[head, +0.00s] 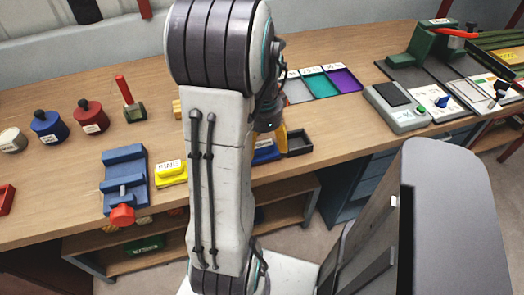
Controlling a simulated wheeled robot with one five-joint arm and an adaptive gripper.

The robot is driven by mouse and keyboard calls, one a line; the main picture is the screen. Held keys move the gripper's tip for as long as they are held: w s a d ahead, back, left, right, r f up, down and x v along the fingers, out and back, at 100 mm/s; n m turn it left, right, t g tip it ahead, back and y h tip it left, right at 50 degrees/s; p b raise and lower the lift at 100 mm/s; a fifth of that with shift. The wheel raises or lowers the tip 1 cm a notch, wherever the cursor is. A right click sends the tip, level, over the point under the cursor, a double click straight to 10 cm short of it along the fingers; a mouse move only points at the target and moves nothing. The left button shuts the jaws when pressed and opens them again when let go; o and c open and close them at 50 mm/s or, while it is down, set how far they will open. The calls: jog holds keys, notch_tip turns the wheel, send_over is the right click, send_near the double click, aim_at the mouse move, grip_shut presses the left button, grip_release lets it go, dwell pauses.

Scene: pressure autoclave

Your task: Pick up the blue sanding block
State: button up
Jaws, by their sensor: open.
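The blue sanding block (265,154) lies on the wooden workbench in the head view, just right of my arm. My arm covers its left part. It has a white label along its top; the writing cannot be read. The dark end of my arm with my gripper (268,122) shows just above and behind the block in the picture. My gripper is open.
A yellow block labelled FINE (171,173) and a blue vise (124,180) are left of my arm. A small black tray (299,143) is right of the blue block. Coloured trays (322,86) lie behind. A grey scale (397,107) stands further right.

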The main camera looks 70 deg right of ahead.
jog(key=shift+f, duration=1.1)
jog(key=shift+c, duration=0.3)
jog(key=c, duration=1.3)
jog(key=shift+r, duration=0.5)
notch_tip(320, 180, up, 3)
jog(key=shift+r, duration=0.15)
jog(key=s+d+r, duration=0.1)
jog(key=s+r, duration=0.1)
jog(key=s, duration=0.1)
jog(key=s+d+r, duration=0.2)
jog(key=s, duration=0.2)
jog(key=s+d+r+p, duration=0.1)
jog(key=s+r, duration=0.1)
jog(key=s, duration=0.1)
jog(key=shift+s+d+r, duration=0.35)
jog(key=shift+r, duration=0.05)
